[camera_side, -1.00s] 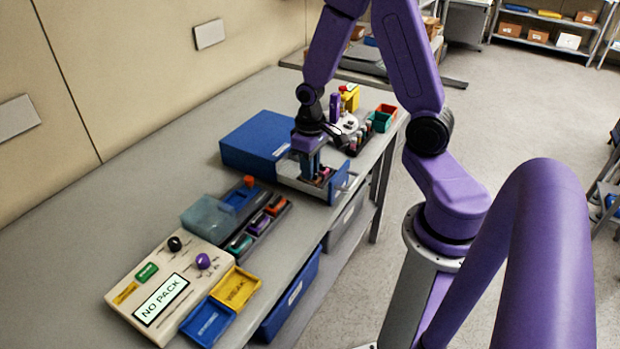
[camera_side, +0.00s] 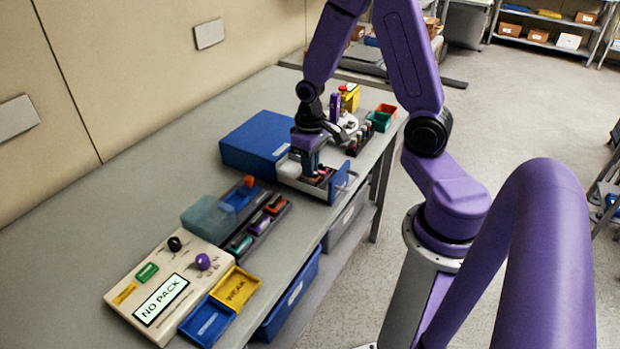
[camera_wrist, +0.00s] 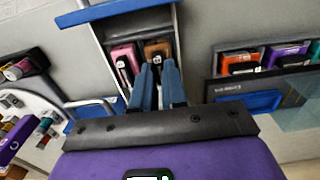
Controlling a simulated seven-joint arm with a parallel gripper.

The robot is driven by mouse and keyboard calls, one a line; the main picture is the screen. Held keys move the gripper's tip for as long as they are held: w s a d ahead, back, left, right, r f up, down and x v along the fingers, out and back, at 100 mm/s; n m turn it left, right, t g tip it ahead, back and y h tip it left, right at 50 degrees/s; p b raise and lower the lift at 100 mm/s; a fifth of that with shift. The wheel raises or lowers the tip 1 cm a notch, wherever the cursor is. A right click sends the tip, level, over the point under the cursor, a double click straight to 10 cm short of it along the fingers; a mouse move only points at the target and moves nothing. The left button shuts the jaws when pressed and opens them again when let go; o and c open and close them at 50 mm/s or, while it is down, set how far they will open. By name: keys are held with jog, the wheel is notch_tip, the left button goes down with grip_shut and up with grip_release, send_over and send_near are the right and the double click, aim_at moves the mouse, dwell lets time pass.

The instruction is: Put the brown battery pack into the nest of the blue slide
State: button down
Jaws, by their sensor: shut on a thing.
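The brown battery pack (camera_wrist: 158,48) is in the open drawer (camera_wrist: 179,38), beside a pink pack (camera_wrist: 124,58). My gripper (camera_wrist: 158,72) is shut on the brown pack, and its fingers hide the pack's near part. In the side view my gripper (camera_side: 304,166) reaches down into the drawer (camera_side: 312,190), and the brown pack is hard to make out there. The blue slide (camera_side: 238,197) is left of the drawer in the side view, beside a clear cover. It also shows in the wrist view (camera_wrist: 250,103), to the right of my gripper.
A blue cabinet (camera_side: 253,142) stands behind the drawer. A rack (camera_side: 262,226) with several coloured packs lies beside the slide. A clear cover (camera_side: 208,217) adjoins the slide. A tester reading NO PACK (camera_side: 160,298) and yellow (camera_side: 236,288) and blue (camera_side: 207,322) trays are at front left.

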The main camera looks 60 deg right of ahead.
jog(key=shift+r, duration=2.8)
jog(key=w+a+r+n, duration=0.2)
jog(key=w+a+n, duration=1)
jog(key=a+n, duration=0.5)
jog(key=shift+n, duration=0.5)
jog(key=shift+s+d+f, duration=0.1)
jog(key=shift+d+f, duration=0.05)
jog(key=shift+f, duration=0.8)
jog(key=shift+w+d+f, duration=0.1)
jog(key=shift+d+f, duration=0.1)
jog(key=shift+f, duration=0.7)
jog(key=shift+s+d+f, duration=0.1)
jog(key=shift+d+f, duration=0.05)
jog(key=shift+f, duration=0.8)
jog(key=shift+f, duration=0.9)
jog(key=c, duration=1.5)
grip_release()
